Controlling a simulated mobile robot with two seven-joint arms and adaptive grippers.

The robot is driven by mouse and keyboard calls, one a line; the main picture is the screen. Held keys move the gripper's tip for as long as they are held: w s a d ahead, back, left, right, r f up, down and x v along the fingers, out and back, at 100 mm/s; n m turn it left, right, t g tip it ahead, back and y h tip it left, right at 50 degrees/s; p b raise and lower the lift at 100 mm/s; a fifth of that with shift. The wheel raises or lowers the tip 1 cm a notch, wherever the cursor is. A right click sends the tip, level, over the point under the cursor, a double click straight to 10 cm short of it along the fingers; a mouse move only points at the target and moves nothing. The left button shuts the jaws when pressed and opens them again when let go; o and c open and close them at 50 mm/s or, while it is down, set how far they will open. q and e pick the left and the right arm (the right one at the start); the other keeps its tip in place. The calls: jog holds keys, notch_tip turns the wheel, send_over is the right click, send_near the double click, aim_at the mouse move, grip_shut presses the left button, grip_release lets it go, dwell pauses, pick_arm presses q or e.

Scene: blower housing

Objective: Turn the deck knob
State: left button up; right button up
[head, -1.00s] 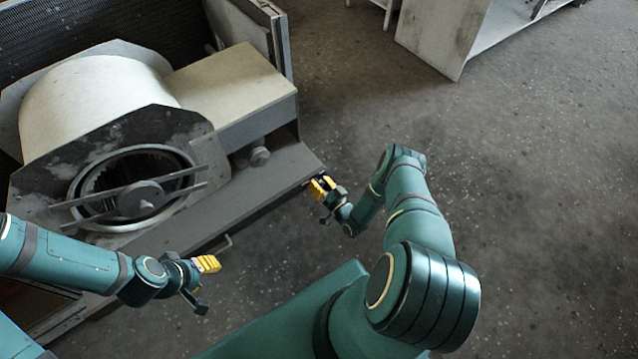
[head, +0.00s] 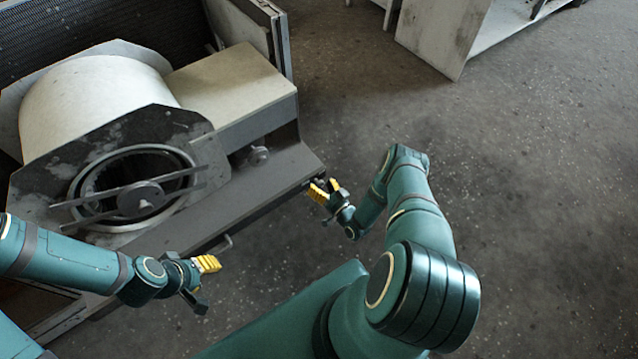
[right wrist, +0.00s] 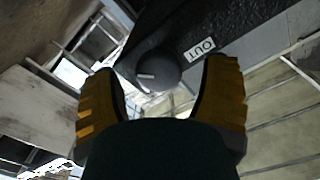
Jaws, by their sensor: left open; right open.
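A dark round knob (right wrist: 158,72) with a pale pointer mark shows in the right wrist view, beside a white label reading OUT (right wrist: 200,50). It lies ahead of my open right gripper (right wrist: 162,100), between the lines of the two yellow fingers; I cannot tell whether they touch it. In the head view my right gripper (head: 326,190) is at the right end of the grey deck (head: 265,190), and the knob there is not clear. My left gripper (head: 205,280) is open and empty in front of the deck.
The blower housing (head: 100,90) with its round inlet (head: 135,190) and crossbars stands on the deck. A grey round fitting (head: 258,156) sits under the pale box (head: 230,90). A white cabinet (head: 440,35) stands at the back right. The floor (head: 540,180) is clear.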

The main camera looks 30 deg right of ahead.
jog(key=s, duration=1)
jog(key=shift+s+d, duration=0.4)
